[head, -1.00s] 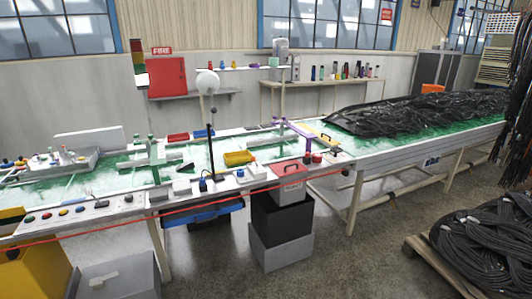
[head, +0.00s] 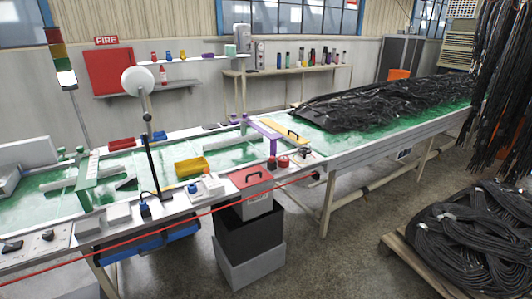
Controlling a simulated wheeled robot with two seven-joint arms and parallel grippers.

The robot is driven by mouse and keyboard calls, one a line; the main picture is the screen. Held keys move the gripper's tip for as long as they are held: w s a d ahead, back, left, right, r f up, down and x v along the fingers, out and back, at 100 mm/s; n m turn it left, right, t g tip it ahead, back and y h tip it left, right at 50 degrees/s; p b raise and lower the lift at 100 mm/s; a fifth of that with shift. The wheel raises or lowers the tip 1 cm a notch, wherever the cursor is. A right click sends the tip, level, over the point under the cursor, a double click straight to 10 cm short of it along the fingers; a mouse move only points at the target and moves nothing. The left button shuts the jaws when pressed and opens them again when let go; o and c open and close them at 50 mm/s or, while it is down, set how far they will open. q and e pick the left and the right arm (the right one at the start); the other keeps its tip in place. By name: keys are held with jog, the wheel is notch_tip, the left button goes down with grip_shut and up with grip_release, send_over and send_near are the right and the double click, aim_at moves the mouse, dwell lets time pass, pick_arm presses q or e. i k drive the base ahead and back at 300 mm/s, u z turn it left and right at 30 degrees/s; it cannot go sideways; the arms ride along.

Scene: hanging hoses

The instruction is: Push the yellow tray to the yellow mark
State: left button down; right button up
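The yellow tray (head: 192,166) is a small open bin on the green and white worktop, left of centre in the head view. A flat yellow-orange piece (head: 285,131) with a dark handle lies further right, by the purple bracket; I cannot tell whether it is the yellow mark. No other yellow mark is clear on the worktop. Neither of my grippers shows in the head view.
A black post (head: 151,155) stands left of the tray. A grey box with a red lid (head: 250,178) is at the front edge. A purple bracket (head: 265,130) stands to the right. Black hoses (head: 375,105) cover the far belt. A pallet of coiled hoses (head: 470,240) is at right.

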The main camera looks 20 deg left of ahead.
aim_at(191, 167)
jog(key=z, duration=0.5)
jog(key=i, duration=2.4)
jog(key=u, duration=0.45)
